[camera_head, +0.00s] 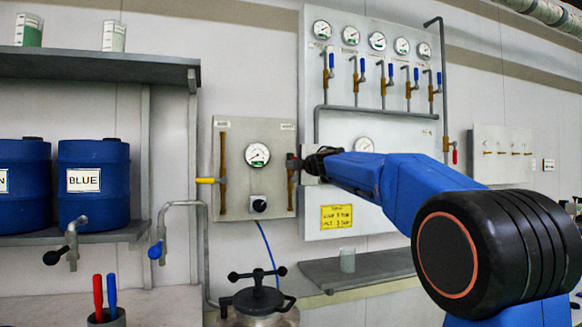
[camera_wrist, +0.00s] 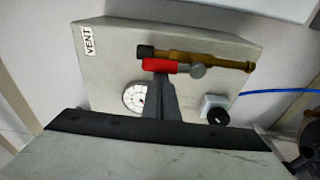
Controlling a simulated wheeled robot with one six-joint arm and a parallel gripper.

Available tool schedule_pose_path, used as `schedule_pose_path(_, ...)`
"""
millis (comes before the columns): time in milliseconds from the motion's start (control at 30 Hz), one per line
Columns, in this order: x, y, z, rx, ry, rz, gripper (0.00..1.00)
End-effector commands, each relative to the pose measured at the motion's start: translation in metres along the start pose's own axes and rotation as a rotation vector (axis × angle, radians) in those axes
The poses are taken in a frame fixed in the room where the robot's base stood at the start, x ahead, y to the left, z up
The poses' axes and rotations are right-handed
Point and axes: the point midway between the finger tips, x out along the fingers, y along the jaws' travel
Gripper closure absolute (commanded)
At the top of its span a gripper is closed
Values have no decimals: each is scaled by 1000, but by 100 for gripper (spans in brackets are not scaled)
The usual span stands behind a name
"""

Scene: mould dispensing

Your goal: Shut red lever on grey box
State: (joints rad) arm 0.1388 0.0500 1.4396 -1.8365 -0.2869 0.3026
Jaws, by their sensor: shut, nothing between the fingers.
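The grey box (camera_head: 232,198) is on the wall in the head view, with a round gauge (camera_head: 257,155) and a brass pipe on each side. In the wrist view the box (camera_wrist: 105,70) appears turned, with a VENT label (camera_wrist: 90,41). The red lever (camera_wrist: 160,66) lies roughly along its brass pipe (camera_wrist: 205,59), beside a round grey pivot. My gripper (camera_wrist: 162,82) is shut and empty, its tips right by the red lever; I cannot tell if they touch. In the head view my gripper (camera_head: 300,163) is at the box's right pipe and hides the red lever.
A yellow lever (camera_head: 206,181) sticks out sideways from the left pipe. A black knob (camera_head: 258,204) is low on the box. A larger gauge panel (camera_head: 400,80) is to the right. A black-handled pot (camera_head: 258,298) stands below, and blue drums (camera_head: 94,205) are on the left shelf.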

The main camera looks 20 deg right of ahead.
Motion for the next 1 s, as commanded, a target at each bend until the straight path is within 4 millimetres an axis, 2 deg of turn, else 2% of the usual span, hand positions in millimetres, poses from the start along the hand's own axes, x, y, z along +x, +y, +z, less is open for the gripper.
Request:
schedule_pose_path(567,-1,2,8,117,-2,16,100)
schedule_pose_path(767,-2,3,15,239,-3,34,100)
schedule_pose_path(1000,-4,3,28,460,-3,64,100)
